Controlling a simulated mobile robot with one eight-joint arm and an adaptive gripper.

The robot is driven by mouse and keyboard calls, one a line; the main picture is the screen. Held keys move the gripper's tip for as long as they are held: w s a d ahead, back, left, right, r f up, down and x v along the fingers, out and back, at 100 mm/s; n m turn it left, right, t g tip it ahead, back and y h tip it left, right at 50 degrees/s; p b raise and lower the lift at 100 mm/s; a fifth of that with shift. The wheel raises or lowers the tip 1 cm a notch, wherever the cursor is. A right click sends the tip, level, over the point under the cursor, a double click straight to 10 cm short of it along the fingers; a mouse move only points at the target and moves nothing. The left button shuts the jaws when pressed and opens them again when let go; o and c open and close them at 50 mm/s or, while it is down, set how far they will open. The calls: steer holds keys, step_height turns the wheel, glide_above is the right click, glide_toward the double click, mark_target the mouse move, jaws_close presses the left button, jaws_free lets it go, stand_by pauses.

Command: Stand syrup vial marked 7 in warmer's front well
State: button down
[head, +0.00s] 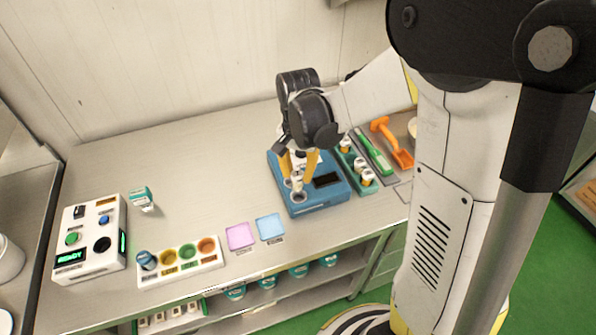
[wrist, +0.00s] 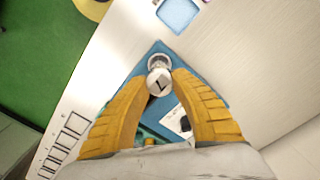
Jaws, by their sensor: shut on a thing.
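The syrup vial (head: 298,181) is pale and looks upright; its round cap (wrist: 159,82) shows a dark mark like a 7 in the wrist view. My gripper (head: 299,168) is shut on it, with the yellow fingertips (wrist: 160,78) on either side. The blue warmer (head: 323,203) is below, with a dark panel at its right. The ringed front well (head: 298,198) is just below the vial in the head view; its rim (wrist: 158,61) shows just beyond the cap in the wrist view. I cannot tell whether the vial's base enters it. My gripper hides the warmer's back part.
A teal rack (head: 362,188) with several vials stands close to the warmer's right. Beyond are a green tool (head: 374,152) and an orange scoop (head: 393,143). Purple (head: 240,237) and blue (head: 270,227) pads lie left of the warmer. The counter behind the pads is clear.

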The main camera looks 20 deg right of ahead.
mark_target(299, 171)
steer(key=shift+w+d+f+b, duration=0.15)
steer(key=shift+d+f+b, duration=0.1)
steer(key=shift+f+b, duration=1.75)
steer(key=shift+f, duration=0.85)
steer(key=shift+f+b, duration=0.65)
steer(key=shift+b, duration=0.05)
steer(key=c, duration=1.4)
jaws_free()
steer(key=shift+c, duration=0.2)
steer(key=shift+r, duration=0.2)
step_height(299, 171, up, 11)
steer(key=p, duration=0.8)
steer(key=shift+f, duration=0.1)
